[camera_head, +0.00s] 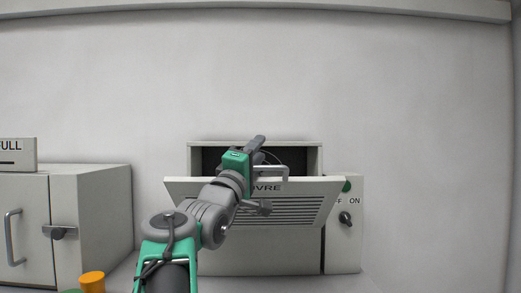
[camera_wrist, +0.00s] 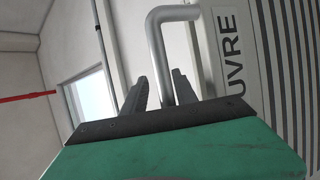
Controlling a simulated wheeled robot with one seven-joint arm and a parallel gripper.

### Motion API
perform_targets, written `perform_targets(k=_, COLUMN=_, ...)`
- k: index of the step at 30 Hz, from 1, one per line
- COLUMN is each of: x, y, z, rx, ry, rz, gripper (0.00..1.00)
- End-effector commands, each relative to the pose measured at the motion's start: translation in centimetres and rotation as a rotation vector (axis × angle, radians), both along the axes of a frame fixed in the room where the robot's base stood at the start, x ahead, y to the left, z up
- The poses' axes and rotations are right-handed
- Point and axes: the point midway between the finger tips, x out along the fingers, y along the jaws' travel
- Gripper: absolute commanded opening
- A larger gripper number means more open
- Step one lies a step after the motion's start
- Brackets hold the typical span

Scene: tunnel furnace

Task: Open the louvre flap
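The louvre flap (camera_head: 290,210) is a pale slatted panel on a box against the wall. It is tilted outward, its top edge away from the box, with a dark opening above and behind it. Its lettering (camera_wrist: 236,50) shows sideways in the wrist view. The bent metal handle (camera_head: 290,169) stands at the flap's top; it also shows in the wrist view (camera_wrist: 158,50). My gripper (camera_head: 257,143) is at the handle's left end. In the wrist view my fingers (camera_wrist: 160,90) are apart, with the handle bar seen between them and a gap at the left finger. Contact is unclear.
A switch panel (camera_head: 344,240) with a dark knob and a green button stands right of the flap. A grey cabinet (camera_head: 92,215) with a handle is at the left. An orange cylinder (camera_head: 92,282) is at the lower left. The wall at the right is clear.

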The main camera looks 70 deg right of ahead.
Motion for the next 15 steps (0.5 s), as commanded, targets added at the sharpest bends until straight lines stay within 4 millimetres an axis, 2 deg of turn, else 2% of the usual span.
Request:
perform_targets(k=3, x=0.1, y=2.5, z=-1.1, rx=-0.003, ry=-0.003, rz=0.005, gripper=0.34)
perform_targets(k=7, x=0.2, y=4.6, z=-2.0, rx=-0.006, ry=-0.004, rz=0.004, gripper=0.34)
perform_targets(k=10, x=0.1, y=5.3, z=-2.2, rx=-0.008, ry=-0.006, rz=0.004, gripper=0.34)
perform_targets(k=15, x=-0.1, y=5.6, z=-2.0, rx=-0.012, ry=-0.008, rz=0.001, gripper=0.34)
